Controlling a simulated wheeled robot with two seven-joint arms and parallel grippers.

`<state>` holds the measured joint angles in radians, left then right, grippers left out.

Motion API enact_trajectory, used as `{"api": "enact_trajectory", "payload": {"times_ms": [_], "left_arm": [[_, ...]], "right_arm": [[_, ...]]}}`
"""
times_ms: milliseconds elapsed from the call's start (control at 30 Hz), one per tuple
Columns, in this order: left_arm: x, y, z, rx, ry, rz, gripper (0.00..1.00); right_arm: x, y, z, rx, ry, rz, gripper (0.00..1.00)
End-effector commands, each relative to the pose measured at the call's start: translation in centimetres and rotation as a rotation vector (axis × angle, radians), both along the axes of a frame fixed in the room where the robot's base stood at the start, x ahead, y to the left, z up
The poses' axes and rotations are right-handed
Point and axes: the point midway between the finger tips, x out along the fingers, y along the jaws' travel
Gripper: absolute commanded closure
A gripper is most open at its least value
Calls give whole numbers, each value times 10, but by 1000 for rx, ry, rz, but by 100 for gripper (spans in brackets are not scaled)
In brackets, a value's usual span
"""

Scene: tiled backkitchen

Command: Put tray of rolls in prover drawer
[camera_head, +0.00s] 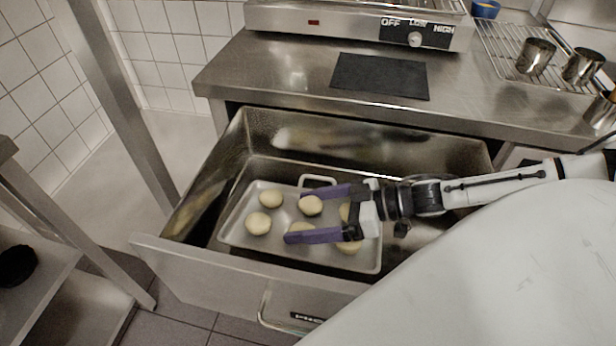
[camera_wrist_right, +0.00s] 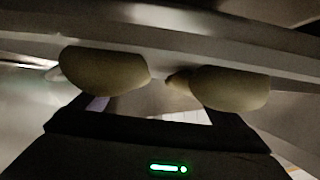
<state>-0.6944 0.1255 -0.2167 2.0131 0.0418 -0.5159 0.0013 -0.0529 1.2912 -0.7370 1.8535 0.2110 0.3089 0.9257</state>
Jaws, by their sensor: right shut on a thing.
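A metal tray (camera_head: 233,234) of several pale rolls (camera_head: 258,223) lies inside the open steel prover drawer (camera_head: 190,213). Its far handle (camera_head: 318,181) shows beside the gripper. My right gripper (camera_head: 303,216) reaches in from the right, its purple fingers spread low over the tray and its rolls. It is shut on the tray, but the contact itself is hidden. In the right wrist view two rolls (camera_wrist_right: 104,74) (camera_wrist_right: 230,88) lie close in front of the gripper body. My left gripper is not in view.
A steel counter (camera_head: 290,75) with a dark mat (camera_head: 380,76) and a heating appliance (camera_head: 350,22) stands behind the drawer. Metal cups (camera_head: 536,57) stand on a wire rack at right. A steel post (camera_head: 110,110) rises at left. A shelf (camera_head: 35,280) is at lower left.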

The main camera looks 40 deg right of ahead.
Motion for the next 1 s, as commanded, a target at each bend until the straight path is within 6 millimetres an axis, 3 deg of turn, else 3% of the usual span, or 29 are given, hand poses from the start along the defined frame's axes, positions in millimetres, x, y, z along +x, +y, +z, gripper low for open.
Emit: {"api": "enact_trajectory", "payload": {"times_ms": [333, 367, 400, 833, 1000], "left_arm": [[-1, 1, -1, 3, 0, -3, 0], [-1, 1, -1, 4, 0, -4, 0], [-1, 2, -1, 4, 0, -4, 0], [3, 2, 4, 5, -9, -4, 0], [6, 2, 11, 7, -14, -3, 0]], "right_arm": [[1, 1, -2, 4, -4, 2, 47], [0, 0, -4, 1, -1, 1, 5], [0, 0, -3, 1, -1, 1, 0], [0, 0, 1, 0, -1, 1, 0], [-11, -11, 6, -2, 5, 0, 0]]}}
